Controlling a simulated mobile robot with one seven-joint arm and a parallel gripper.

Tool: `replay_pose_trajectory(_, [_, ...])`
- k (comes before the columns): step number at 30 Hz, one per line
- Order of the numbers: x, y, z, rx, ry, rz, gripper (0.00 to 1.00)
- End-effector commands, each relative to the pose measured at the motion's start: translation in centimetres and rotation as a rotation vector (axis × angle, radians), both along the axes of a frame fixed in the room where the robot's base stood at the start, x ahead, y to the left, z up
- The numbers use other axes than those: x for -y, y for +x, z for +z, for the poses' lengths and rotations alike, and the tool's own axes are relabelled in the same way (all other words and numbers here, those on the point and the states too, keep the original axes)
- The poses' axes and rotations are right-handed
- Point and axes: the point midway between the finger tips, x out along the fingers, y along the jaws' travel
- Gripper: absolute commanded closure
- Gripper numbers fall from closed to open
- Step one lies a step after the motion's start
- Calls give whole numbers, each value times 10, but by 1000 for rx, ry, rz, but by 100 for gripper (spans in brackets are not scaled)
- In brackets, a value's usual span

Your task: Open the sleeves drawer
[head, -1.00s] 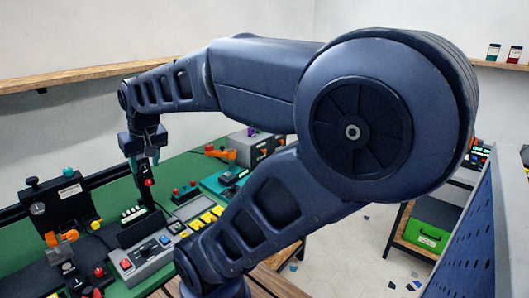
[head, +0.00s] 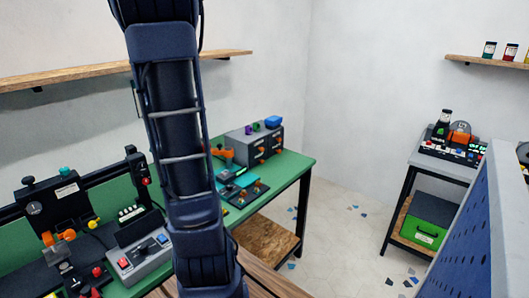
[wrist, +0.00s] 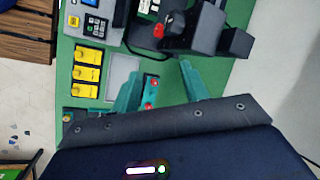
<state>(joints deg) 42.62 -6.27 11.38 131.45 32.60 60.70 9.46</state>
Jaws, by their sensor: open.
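A grey cabinet (head: 268,142) stands at the far end of the green bench in the head view. Orange knobs show on its front, which may be drawer pulls. No label reading sleeves can be made out, so I cannot tell which part is the sleeves drawer. Its front looks closed. In the wrist view my gripper (wrist: 165,85) is open, its two teal fingers apart with nothing held, above the bench. The cabinet is not seen in the wrist view. In the head view my gripper is out of the picture and my arm rises upright across the left side.
The green bench (head: 297,165) carries a grey control box (head: 143,262) and a black press (head: 60,205). Yellow blocks (wrist: 86,73) show in the wrist view. A side table (head: 460,165) holds a machine, with a green box (head: 428,222) below. A blue perforated panel (head: 470,255) stands right.

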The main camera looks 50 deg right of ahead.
Motion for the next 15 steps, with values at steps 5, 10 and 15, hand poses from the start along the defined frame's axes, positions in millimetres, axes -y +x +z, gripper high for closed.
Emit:
replay_pose_trajectory(5, [47,18,-20,-23,137,-168,55])
replay_pose_trajectory(10, [96,31,-39,-30,276,-331,55])
replay_pose_trajectory(15, [150,37,-59,-21,420,-495,55])
